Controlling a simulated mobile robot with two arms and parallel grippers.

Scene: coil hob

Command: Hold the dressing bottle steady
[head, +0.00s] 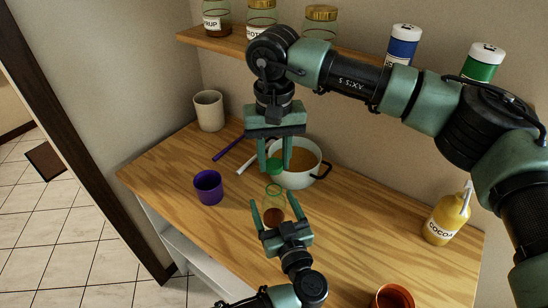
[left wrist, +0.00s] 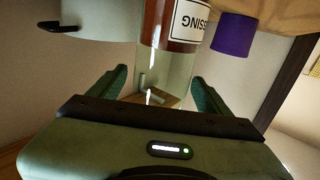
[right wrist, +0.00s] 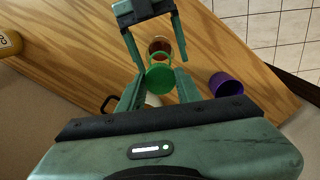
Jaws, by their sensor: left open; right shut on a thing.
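The dressing bottle (head: 274,216) is clear with dark reddish-brown contents and stands over the wooden counter. Its white label shows in the left wrist view (left wrist: 191,20). My right gripper (head: 275,168) comes from above and is shut on the green lid (head: 276,166), which also shows between its fingers in the right wrist view (right wrist: 160,79). My left gripper (head: 273,204) is open, with a finger on each side of the bottle and visible gaps in the left wrist view.
A pot (head: 302,178) with orange-brown contents stands just behind the bottle. A purple cup (head: 208,188) is to the left, a beige cup (head: 208,111) behind it. A yellow cocoa bottle (head: 440,222) and an orange cup (head: 393,298) are to the right. The counter's right middle is clear.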

